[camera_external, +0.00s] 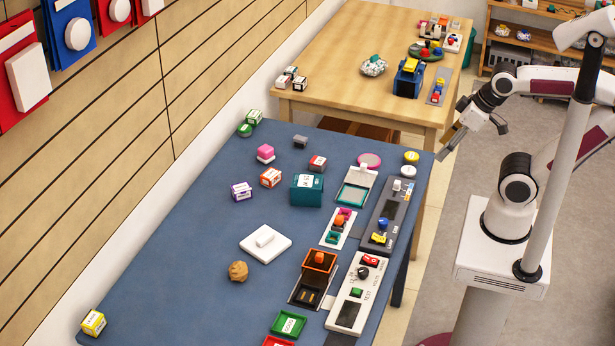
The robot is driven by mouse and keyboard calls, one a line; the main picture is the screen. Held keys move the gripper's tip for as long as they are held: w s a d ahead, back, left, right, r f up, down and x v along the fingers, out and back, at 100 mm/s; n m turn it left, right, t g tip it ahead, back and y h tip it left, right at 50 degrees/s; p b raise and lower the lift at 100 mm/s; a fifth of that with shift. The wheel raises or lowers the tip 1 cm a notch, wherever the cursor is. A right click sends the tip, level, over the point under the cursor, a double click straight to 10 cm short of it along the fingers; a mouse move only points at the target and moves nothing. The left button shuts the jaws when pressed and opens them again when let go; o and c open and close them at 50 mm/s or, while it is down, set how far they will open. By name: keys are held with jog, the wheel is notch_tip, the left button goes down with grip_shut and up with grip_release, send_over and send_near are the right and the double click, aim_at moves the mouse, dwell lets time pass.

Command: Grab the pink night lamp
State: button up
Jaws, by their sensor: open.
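A small pink-topped block with a white lower part (265,153) stands on the blue table toward its far left; it may be the pink night lamp, but it is too small to be sure. A flat round pink piece (369,160) lies near the far right edge, behind a hinged white and teal frame. My gripper (473,142) is open and empty. In the picture it hangs right of the blue table's far right corner, apart from both pink things.
The blue table (190,240) carries a teal box (307,190), several small labelled boxes, a white plate (265,243), a brown lump (238,271) and switch panels along the right. A wooden table (330,90) stands behind. The blue table's left side is mostly clear.

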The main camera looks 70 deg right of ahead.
jog(key=w+a+r+t, duration=0.1)
jog(key=w+r, duration=0.1)
jog(key=w, duration=0.8)
jog(key=w+r+t, duration=0.1)
jog(key=w+r, duration=0.1)
jog(key=w, duration=0.7)
jog(key=m+t+h, duration=0.4)
jog(key=t+h, duration=0.1)
send_over(269, 149)
jog(key=f, duration=1.4)
jog(key=a+f, duration=0.1)
jog(key=f, duration=0.6)
jog(key=shift+s+f, duration=0.1)
jog(key=shift+f, duration=0.05)
jog(key=shift+d+f+m, duration=0.3)
jog(key=shift+d+f, duration=0.1)
jog(key=shift+f, duration=0.1)
jog(key=shift+f, duration=1.75)
jog(key=shift+f, duration=0.1)
